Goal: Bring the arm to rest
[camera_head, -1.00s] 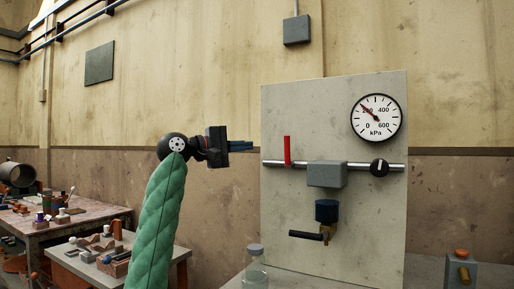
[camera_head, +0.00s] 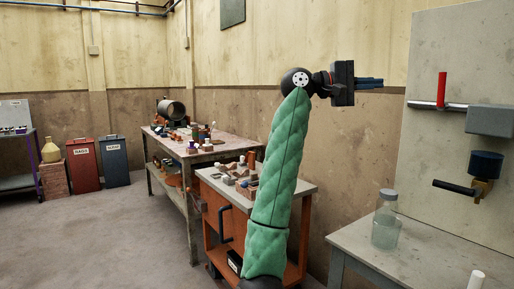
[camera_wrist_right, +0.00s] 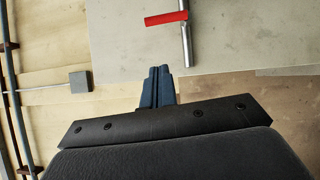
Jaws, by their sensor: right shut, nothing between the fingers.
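My right arm, in a green quilted sleeve, rises through the middle of the head view. Its right gripper (camera_head: 370,83) has blue fingers that are together and empty, pointing right toward the grey panel (camera_head: 430,60). The fingertips look apart from the panel and from the red lever (camera_head: 442,88) on its pipe. In the right wrist view the closed fingers (camera_wrist_right: 158,78) point up the picture, with the red lever (camera_wrist_right: 166,18) and metal pipe (camera_wrist_right: 187,46) beyond them. My left gripper is in no view.
A glass jar (camera_head: 386,222) stands on the grey bench (camera_head: 405,262) below the panel. A valve with a black handle (camera_head: 454,187) sticks out from the panel. An orange cart (camera_head: 222,215) with small items stands behind my arm. Open floor (camera_head: 120,235) lies at left.

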